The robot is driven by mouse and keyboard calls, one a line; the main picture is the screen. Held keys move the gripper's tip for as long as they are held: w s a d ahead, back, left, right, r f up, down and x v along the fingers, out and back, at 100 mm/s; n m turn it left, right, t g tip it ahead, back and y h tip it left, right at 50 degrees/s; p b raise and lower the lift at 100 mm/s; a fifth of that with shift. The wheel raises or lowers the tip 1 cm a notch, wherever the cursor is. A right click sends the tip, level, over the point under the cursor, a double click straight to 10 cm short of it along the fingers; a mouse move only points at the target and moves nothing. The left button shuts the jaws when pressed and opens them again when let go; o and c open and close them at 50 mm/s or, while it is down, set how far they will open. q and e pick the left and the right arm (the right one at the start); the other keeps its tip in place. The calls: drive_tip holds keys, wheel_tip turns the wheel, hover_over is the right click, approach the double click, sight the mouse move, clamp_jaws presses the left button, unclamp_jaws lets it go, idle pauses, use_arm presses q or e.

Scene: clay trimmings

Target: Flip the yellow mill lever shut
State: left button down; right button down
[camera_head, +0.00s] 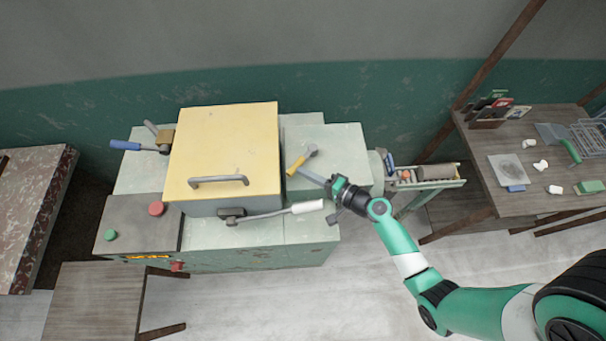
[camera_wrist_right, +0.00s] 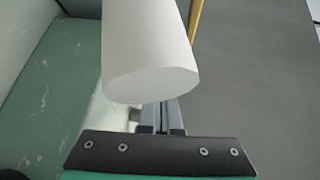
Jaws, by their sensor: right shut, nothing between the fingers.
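The yellow mill lever (camera_head: 295,168) shows in the head view just right of the big yellow lid, on top of the green machine. Its grey end (camera_head: 311,151) is up and to the right of the yellow grip. My right gripper (camera_head: 312,176) comes in from the right, close to the lower end of the yellow lever; whether they touch is unclear. Its fingers (camera_wrist_right: 160,117) are shut and empty in the right wrist view, partly behind a large white handle (camera_wrist_right: 150,50). A thin yellow strip at the top there cannot be identified. My left gripper is not in view.
The yellow lid (camera_head: 222,145) has a grey bar handle. A white-handled lever (camera_head: 305,207) lies in front, below my right gripper. A blue-handled lever (camera_head: 126,145) is at the far left. A cluttered wooden table (camera_head: 520,205) stands right.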

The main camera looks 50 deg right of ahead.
drive_tip(key=shift+w+a+b, duration=0.2)
drive_tip(key=shift+w, duration=0.6)
drive_tip(key=shift+w+a+b, duration=0.2)
drive_tip(key=shift+w, duration=0.55)
drive_tip(key=v, duration=1.1)
drive_tip(key=shift+s, duration=0.25)
drive_tip(key=shift+r, duration=0.15)
